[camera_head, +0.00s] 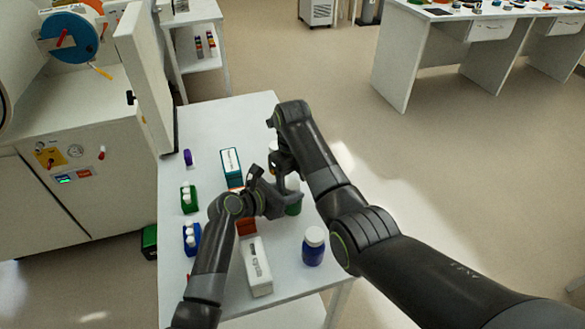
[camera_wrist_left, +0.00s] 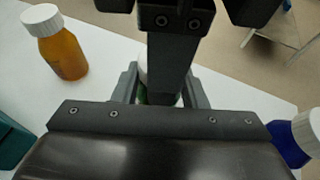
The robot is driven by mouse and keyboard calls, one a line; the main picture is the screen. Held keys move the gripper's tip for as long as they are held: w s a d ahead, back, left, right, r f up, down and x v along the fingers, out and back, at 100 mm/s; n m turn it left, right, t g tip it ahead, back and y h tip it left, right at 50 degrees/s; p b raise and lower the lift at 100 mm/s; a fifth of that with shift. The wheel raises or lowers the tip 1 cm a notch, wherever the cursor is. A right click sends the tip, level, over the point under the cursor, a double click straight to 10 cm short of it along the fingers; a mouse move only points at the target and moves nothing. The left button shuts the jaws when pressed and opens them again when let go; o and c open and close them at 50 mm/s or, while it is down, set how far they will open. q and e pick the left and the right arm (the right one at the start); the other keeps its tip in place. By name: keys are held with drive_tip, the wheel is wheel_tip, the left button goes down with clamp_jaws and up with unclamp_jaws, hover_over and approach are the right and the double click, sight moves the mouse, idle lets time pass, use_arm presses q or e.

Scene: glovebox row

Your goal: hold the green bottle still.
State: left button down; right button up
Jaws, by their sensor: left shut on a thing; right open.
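The green bottle (camera_head: 294,209) stands on the white table, mostly hidden behind my grippers in the head view. My left gripper (camera_head: 287,193) is shut on it from the left side. In the left wrist view a little of the bottle's white and green (camera_wrist_left: 143,97) shows between the fingers, behind a dark bar. My right gripper (camera_head: 281,166) is open, just above and behind the left one, close to the bottle's top. Whether it touches the bottle is hidden.
A blue bottle (camera_head: 313,247) with a white cap stands near the front right edge. An orange bottle (camera_wrist_left: 62,52) stands beyond my left gripper. A white box (camera_head: 256,266), a teal box (camera_head: 231,166) and green (camera_head: 189,199) and blue (camera_head: 192,239) holders occupy the table's left and front.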

drive_tip(key=shift+f, duration=0.4)
drive_tip(key=c, duration=1)
drive_tip(key=shift+n, duration=1.8)
drive_tip(key=shift+r, duration=0.1)
drive_tip(key=o, duration=1.1)
